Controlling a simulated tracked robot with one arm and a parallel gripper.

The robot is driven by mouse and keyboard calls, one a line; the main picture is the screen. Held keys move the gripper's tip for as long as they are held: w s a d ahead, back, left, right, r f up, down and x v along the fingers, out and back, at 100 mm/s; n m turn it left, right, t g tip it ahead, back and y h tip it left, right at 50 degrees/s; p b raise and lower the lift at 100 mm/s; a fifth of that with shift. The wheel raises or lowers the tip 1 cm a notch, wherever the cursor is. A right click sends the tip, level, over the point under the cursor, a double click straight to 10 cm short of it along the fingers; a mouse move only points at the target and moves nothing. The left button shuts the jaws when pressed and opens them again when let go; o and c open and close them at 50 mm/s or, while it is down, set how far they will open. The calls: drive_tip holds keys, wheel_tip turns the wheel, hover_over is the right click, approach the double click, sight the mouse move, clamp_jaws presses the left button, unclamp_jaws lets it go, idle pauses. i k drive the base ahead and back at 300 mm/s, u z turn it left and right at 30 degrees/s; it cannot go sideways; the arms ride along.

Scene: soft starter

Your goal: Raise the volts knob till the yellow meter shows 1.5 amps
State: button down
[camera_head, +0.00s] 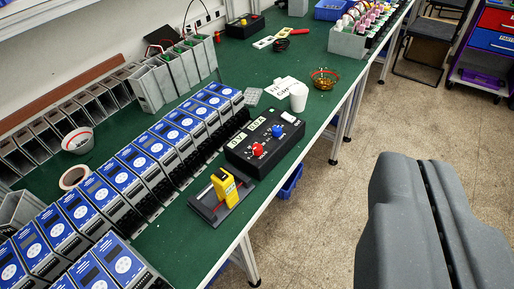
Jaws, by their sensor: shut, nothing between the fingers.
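A black power supply box (270,158) sits near the front edge of the green bench, with a red knob (258,149) and a blue knob (277,131) on top. Its two pale displays (246,131) seem to read 0V and 0.0A. I cannot make out which knob is volts. The yellow meter (225,187) stands upright in a dark grey holder (206,207) just in front of the box; its reading is not legible. My gripper (430,215) is large at the lower right, over the floor, shut and empty, well apart from the box and meter.
Rows of blue-faced soft starters (135,158) line the bench left of the box. A white cup (298,97), a papers sheet (283,87) and an amber bowl (323,79) stand beyond it. A chair (430,45) stands at the upper right.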

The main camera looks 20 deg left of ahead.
sight(257, 149)
drive_tip(key=u, duration=0.3)
drive_tip(key=k, duration=0.9)
drive_tip(key=z, duration=0.2)
drive_tip(key=i, duration=1.6)
drive_tip(key=u, duration=0.55)
